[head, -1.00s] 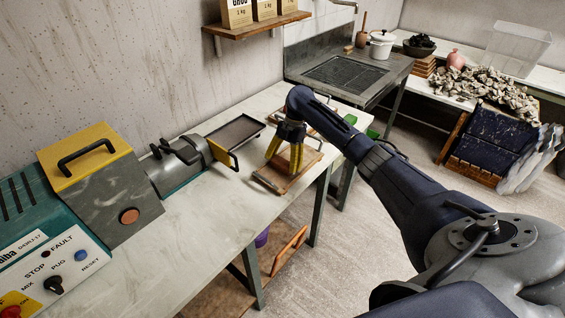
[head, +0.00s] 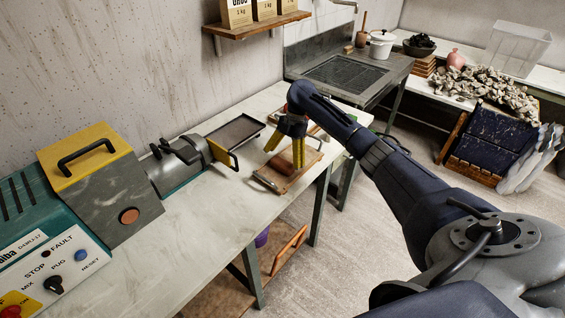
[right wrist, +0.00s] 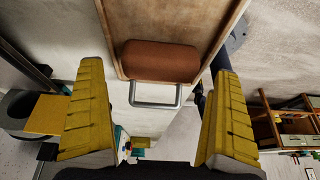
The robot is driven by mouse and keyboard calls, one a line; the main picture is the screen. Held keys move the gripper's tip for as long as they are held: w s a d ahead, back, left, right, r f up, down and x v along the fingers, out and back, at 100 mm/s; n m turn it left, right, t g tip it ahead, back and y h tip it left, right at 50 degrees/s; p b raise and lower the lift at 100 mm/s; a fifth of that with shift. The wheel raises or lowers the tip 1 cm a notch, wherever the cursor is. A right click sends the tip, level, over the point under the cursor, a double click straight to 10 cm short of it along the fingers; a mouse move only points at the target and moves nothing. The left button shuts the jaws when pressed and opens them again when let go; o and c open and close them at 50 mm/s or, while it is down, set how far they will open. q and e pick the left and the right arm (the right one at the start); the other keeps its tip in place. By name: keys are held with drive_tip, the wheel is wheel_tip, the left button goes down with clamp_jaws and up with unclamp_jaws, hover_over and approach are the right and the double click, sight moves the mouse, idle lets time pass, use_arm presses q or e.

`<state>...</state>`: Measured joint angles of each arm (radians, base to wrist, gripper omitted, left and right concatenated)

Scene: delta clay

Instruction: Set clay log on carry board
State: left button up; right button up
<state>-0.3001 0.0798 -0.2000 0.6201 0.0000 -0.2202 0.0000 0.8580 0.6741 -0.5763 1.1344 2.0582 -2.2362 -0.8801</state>
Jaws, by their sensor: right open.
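The clay log (right wrist: 160,62) is a reddish-brown cylinder. In the right wrist view it lies crosswise on the carry board (right wrist: 174,15), close to the end with the metal handle. In the head view the wooden board (head: 268,181) lies on the bench near its front edge, with the log (head: 284,166) on it. My right gripper (head: 285,156) is over the board, its yellow fingers spread wide. In the right wrist view the fingers stand either side of the log, clear of it, and nothing is between them. My left gripper is not in view.
The pug mill's grey barrel (head: 180,168) and a dark tray (head: 236,131) stand to the left on the bench (head: 205,215). A sink unit (head: 340,78) is behind. The bench's front edge is close to the board.

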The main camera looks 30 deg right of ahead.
drive_tip(key=v, duration=1)
drive_tip(key=shift+w+r, duration=0.1)
